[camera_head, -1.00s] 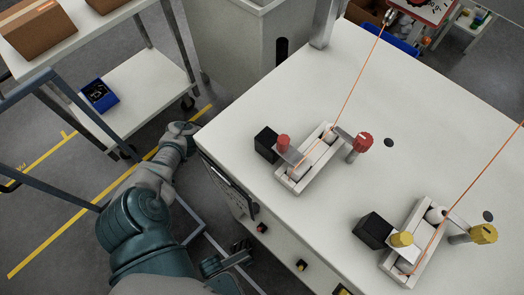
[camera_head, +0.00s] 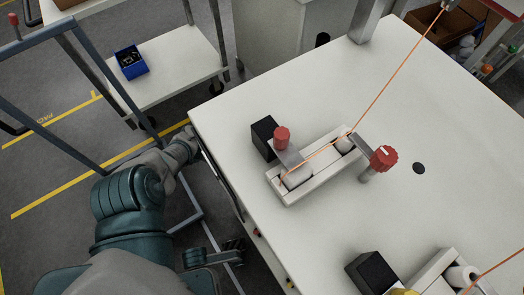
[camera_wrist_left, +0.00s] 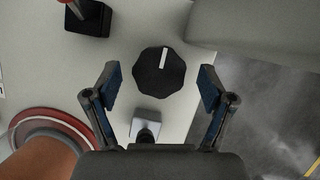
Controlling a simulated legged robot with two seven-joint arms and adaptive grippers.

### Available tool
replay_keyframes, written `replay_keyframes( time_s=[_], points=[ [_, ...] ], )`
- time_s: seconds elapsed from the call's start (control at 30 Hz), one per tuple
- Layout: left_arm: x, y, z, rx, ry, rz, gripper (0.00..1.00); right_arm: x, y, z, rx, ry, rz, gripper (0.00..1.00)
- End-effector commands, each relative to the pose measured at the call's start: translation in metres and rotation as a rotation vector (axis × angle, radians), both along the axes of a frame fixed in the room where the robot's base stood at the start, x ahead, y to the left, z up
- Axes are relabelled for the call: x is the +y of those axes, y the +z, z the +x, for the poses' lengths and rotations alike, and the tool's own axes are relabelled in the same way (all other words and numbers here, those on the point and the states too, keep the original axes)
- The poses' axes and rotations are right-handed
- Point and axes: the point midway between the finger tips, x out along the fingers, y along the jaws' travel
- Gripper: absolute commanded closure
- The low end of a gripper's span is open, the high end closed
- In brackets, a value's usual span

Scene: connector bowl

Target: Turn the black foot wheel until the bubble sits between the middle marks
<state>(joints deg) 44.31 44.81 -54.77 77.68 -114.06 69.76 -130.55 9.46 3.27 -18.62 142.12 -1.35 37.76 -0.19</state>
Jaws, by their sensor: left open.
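A black foot wheel (camera_wrist_left: 158,72) with a white line on its face shows in the left wrist view. My left gripper (camera_wrist_left: 159,71) is open, with one finger on each side of the wheel. Gaps show between the wheel and both fingers, so neither visibly touches it. The white line points almost straight up in that view. In the head view my left arm reaches the table's left edge, and I cannot make out its fingertips there. I cannot see a bubble or marks in either view. My right gripper is not in view.
The white table (camera_head: 260,95) carries a light holder (camera_head: 320,170) with rollers, an orange strand and red knobs (camera_head: 384,158). A similar holder stands at the lower right. A cart with a blue bin (camera_head: 131,62) stands at the left. A red round part (camera_wrist_left: 45,130) shows in the wrist view.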

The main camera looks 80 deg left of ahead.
Motion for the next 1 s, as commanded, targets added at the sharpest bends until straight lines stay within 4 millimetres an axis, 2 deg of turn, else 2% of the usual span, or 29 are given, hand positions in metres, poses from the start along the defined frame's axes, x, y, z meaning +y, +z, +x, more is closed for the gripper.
replay_keyframes(
  time_s=[0.1, 0.37, 0.47, 0.6, 0.63, 0.77, 1.0],
  points=[
    [-0.0015, -0.0065, -0.0024, 0.000, 0.000, 0.000, 0.18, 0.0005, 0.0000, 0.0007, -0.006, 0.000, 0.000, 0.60],
    [-0.0017, -0.0064, -0.0017, -0.002, -0.001, 0.000, 0.18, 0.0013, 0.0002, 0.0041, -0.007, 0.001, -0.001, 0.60],
    [-0.0017, -0.0064, -0.0018, -0.002, -0.001, 0.000, 0.38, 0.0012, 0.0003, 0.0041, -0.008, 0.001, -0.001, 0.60],
    [-0.0017, -0.0064, -0.0019, -0.002, -0.001, -0.001, 0.73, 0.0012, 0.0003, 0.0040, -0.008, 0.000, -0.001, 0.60],
    [-0.0017, -0.0065, -0.0019, -0.002, -0.001, -0.001, 0.78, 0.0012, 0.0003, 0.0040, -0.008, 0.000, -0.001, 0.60],
    [-0.0011, -0.0066, -0.0023, -0.001, 0.023, 0.000, 0.78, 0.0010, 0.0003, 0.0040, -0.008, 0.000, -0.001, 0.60],
    [-0.0004, -0.0065, -0.0026, -0.002, 0.260, 0.001, 0.78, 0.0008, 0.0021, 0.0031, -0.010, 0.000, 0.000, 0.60]
  ],
)
